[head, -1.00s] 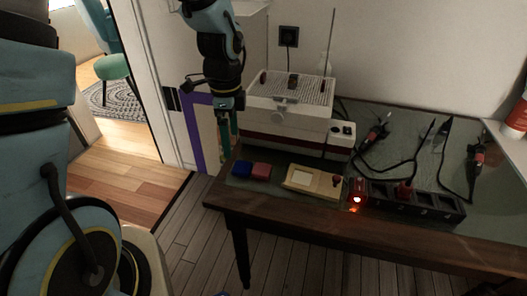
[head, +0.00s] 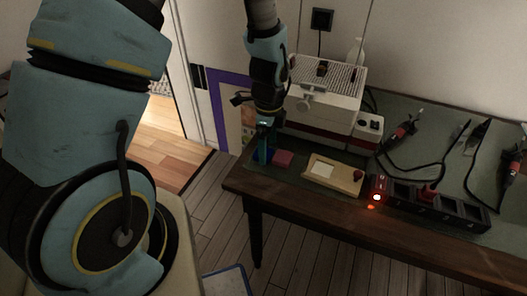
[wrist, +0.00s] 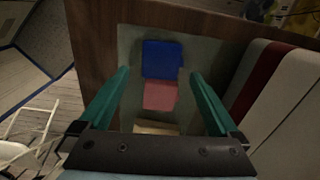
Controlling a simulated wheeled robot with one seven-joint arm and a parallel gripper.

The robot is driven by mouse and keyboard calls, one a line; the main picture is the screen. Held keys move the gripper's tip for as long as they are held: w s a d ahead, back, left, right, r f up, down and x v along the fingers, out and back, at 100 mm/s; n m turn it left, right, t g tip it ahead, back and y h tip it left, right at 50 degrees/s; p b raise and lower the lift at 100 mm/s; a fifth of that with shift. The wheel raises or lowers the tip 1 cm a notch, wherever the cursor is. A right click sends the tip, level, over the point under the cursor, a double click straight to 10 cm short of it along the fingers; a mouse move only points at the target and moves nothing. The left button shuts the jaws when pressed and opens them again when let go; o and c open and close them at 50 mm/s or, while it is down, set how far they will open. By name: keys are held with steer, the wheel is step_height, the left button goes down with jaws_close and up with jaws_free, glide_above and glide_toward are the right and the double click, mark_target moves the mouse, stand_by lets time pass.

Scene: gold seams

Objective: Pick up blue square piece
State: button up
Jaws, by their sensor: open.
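The blue square piece (wrist: 162,59) lies on the green mat near the table's left end. In the head view the blue piece (head: 259,157) is partly hidden by my gripper. A pink-red square piece (wrist: 160,95) lies right beside it, and it also shows in the head view (head: 284,159). My gripper (wrist: 159,73) is open and empty, with its teal fingers pointing down on either side of the blue piece's line. In the head view my gripper (head: 264,150) is at the blue piece; I cannot tell the exact height above it.
A cream board (head: 334,175) lies right of the pieces. A white and red machine (head: 325,97) stands close behind my gripper. A black power strip (head: 436,204) with a lit red end and several corded tools are farther right. The wooden table edge (head: 290,192) is in front.

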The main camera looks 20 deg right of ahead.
steer(key=shift+f, duration=0.95)
steer(key=c, duration=1.4)
steer(key=shift+c, duration=0.2)
steer(key=shift+r, duration=0.1)
